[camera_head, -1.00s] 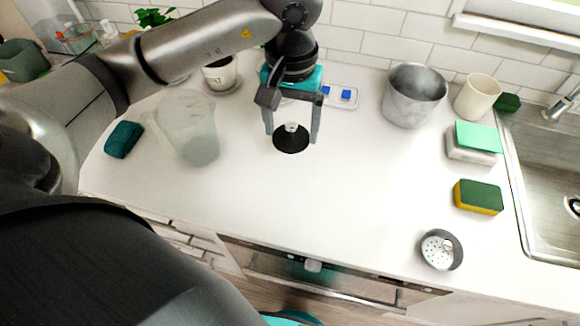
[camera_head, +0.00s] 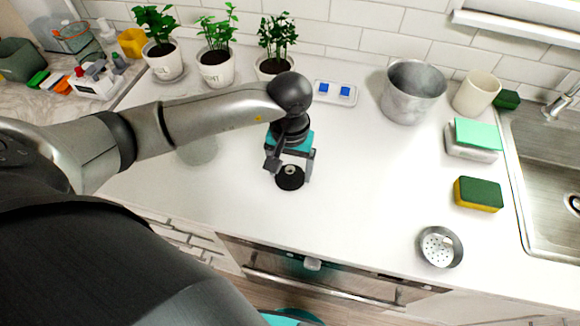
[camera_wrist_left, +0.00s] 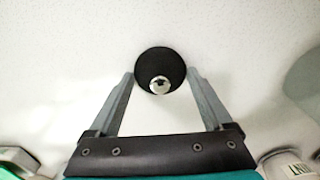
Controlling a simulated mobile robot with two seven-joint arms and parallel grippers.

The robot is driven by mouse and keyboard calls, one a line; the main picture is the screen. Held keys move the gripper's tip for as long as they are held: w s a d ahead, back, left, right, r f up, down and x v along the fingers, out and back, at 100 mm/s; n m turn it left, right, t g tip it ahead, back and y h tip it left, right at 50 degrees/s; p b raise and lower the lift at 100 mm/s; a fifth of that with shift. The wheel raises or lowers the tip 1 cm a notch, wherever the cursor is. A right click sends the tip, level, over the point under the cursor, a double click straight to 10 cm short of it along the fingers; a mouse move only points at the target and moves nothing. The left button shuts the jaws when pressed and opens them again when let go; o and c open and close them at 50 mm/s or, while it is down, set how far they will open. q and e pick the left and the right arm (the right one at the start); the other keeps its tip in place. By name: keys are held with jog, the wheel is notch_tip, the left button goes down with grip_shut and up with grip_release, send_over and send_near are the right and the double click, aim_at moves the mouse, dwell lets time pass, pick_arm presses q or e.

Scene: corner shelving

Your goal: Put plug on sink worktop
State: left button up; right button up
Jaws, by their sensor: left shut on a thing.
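The plug (camera_head: 289,178) is a round black disc with a small metal knob, over the white worktop (camera_head: 350,210) in the middle of the head view. My left gripper (camera_head: 290,176) points down and is shut on the plug. In the left wrist view the plug (camera_wrist_left: 160,64) sits between the two fingertips (camera_wrist_left: 160,76), its knob facing the camera. I cannot tell whether the disc touches the worktop. The sink (camera_head: 545,195) is at the right edge. My right gripper is not in view.
A metal strainer (camera_head: 441,247), a green-yellow sponge (camera_head: 478,195), a soap-like block with a green top (camera_head: 473,140), a metal pot (camera_head: 412,92) and a cream cup (camera_head: 476,93) stand on the right. Potted plants (camera_head: 216,65) line the back. The worktop's middle right is clear.

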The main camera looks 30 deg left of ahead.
aim_at(290, 168)
pick_arm(q)
jog(key=shift+f, duration=0.15)
jog(key=o, duration=1.1)
jog(key=shift+o, duration=0.2)
notch_tip(290, 168, up, 12)
jog(key=shift+r, duration=0.25)
